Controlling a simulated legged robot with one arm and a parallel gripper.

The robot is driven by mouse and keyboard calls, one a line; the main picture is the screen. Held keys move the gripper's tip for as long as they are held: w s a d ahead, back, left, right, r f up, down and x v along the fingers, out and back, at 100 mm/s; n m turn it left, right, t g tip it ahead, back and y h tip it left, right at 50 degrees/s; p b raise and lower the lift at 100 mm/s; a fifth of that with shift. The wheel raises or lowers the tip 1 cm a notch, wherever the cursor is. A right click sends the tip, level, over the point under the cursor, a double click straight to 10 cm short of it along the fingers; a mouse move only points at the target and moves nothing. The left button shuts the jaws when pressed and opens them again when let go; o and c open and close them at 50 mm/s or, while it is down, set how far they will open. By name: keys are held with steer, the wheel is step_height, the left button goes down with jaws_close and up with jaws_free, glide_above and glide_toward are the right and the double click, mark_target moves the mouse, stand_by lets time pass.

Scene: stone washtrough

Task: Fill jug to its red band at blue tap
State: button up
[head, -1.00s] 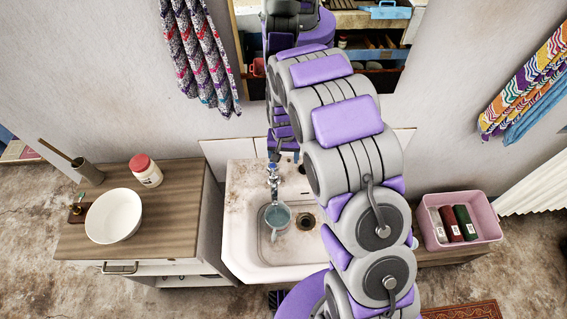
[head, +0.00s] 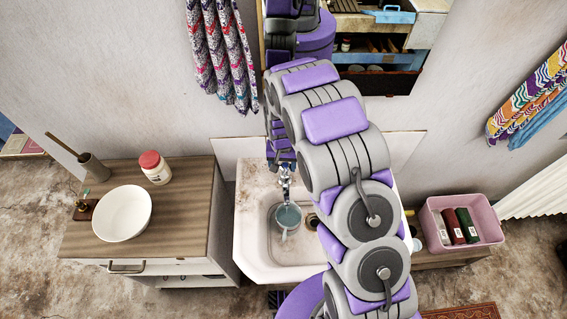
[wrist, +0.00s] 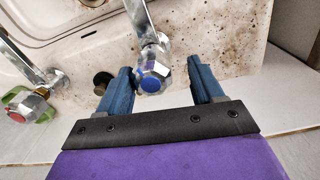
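The jug (head: 288,218) stands upright in the sink basin below the tap spout. Its inside looks blue-grey; I cannot make out the water level or a red band. The blue tap (wrist: 152,72) is a faceted chrome knob with a blue cap, seen in the wrist view. My gripper (wrist: 163,86) is open, with its blue fingers on either side of this knob. The left finger is close to or touching the knob; a clear gap shows at the right finger. In the head view my gripper (head: 283,164) is small and partly hidden above the tap.
The stained sink (head: 250,225) is partly hidden by my arm. A cabinet on the left holds a white bowl (head: 122,213) and a red-lidded jar (head: 155,168). A pink bin (head: 490,216) stands right.

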steer(key=shift+a, duration=0.15)
steer(key=shift+c, duration=0.8)
steer(key=shift+d, duration=0.6)
steer(key=c, duration=0.3)
steer(key=shift+d, duration=0.2)
steer(key=shift+c, duration=0.7)
steer(key=shift+a, duration=0.1)
steer(key=shift+c, duration=0.6)
steer(key=shift+a, duration=0.2)
steer(key=shift+d+r+m+p, duration=0.15)
steer(key=shift+m+p, duration=0.25)
steer(key=shift+m, duration=0.2)
steer(key=shift+w+m+p, duration=0.1)
steer(key=shift+m+p, duration=0.2)
steer(key=shift+m, duration=0.7)
steer(key=o, duration=1.1)
steer(key=shift+c, duration=0.2)
